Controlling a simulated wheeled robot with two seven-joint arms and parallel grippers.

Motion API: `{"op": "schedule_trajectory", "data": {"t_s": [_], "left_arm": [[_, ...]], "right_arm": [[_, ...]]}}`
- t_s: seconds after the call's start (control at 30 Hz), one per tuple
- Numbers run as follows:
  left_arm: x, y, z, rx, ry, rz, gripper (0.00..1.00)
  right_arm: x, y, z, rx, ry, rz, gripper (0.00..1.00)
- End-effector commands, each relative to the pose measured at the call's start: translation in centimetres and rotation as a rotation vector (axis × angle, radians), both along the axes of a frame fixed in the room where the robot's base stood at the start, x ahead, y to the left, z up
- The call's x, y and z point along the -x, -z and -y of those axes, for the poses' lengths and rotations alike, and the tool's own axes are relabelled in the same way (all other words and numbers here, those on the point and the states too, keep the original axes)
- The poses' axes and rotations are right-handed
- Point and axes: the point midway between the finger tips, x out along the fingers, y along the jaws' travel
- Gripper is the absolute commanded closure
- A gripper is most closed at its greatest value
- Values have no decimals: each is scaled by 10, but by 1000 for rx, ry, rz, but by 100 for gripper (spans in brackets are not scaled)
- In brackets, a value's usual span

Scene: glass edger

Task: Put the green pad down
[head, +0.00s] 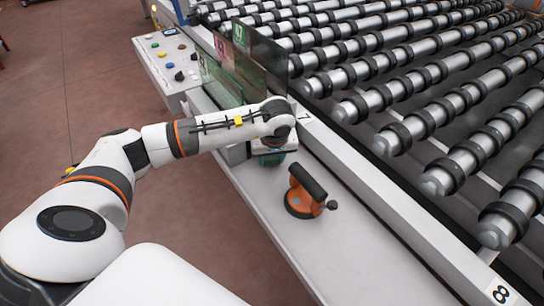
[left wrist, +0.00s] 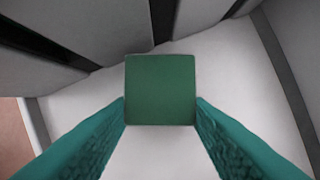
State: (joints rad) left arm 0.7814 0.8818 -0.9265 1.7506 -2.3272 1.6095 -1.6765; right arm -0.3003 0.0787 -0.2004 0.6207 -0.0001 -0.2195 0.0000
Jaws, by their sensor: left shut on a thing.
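The green pad (left wrist: 160,90) shows in the left wrist view as a flat dark-green square between the teal fingers of my left gripper (left wrist: 160,112). My left gripper is shut on it, with a finger at each side. In the head view my left gripper (head: 270,157) points down over the narrow light-grey ledge (head: 300,235) beside the rollers. The wrist hides most of the fingers and the pad there. I cannot tell whether the pad touches the ledge. My right gripper is not in view.
An orange suction lifter (head: 304,192) with a black handle stands on the ledge, just right of my left gripper. Glass sheets (head: 235,70) stand upright behind the wrist. A roller conveyor (head: 430,110) fills the right side. The ledge's near part is clear.

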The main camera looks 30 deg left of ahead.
Motion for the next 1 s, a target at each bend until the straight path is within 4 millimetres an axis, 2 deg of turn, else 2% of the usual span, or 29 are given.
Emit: {"op": "schedule_trajectory", "data": {"t_s": [0.37, 0.4, 0.5, 0.53, 0.83, 1.0], "left_arm": [[0, 9, 0, 1, 0, 1, 80], [0, 8, 0, 1, 0, 1, 53], [0, 7, 0, 1, 0, 1, 36], [0, 7, 0, 1, 0, 1, 34], [0, 5, 0, 1, 0, 1, 34], [2, -13, 4, 1, 1, 6, 34]], "right_arm": [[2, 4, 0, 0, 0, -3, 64], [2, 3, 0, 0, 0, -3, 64], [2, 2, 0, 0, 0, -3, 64], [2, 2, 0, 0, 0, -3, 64], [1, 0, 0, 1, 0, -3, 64], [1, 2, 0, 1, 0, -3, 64]]}}
